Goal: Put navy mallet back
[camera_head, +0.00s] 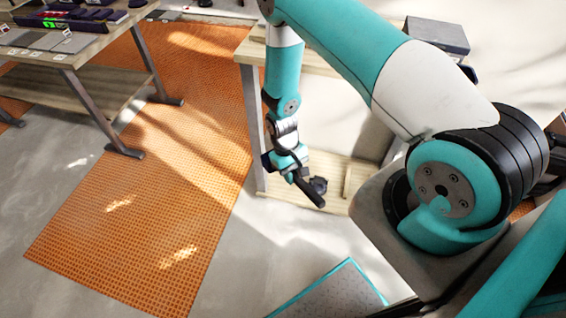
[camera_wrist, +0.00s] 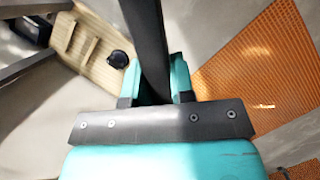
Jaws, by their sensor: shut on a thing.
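My gripper (camera_head: 290,165) hangs at the end of my lowered arm, in front of the wooden stand in the head view. It is shut on a dark, bar-like part, which I take to be the navy mallet (camera_head: 310,193). In the wrist view the mallet (camera_wrist: 148,40) runs as a dark bar from the top edge down between the teal fingers of my gripper (camera_wrist: 157,83). I cannot make out the mallet's head clearly, and the colour looks nearly black. The mallet is held in the air, tilted downward in the head view.
The wooden stand's low shelf (camera_head: 338,172) carries a black round thing (camera_wrist: 118,59). A workbench (camera_head: 88,45) with dark items and grey cards stands at upper left. An orange perforated mat (camera_head: 150,215) covers the floor between. A grey panel with teal edges (camera_head: 335,293) lies at the bottom.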

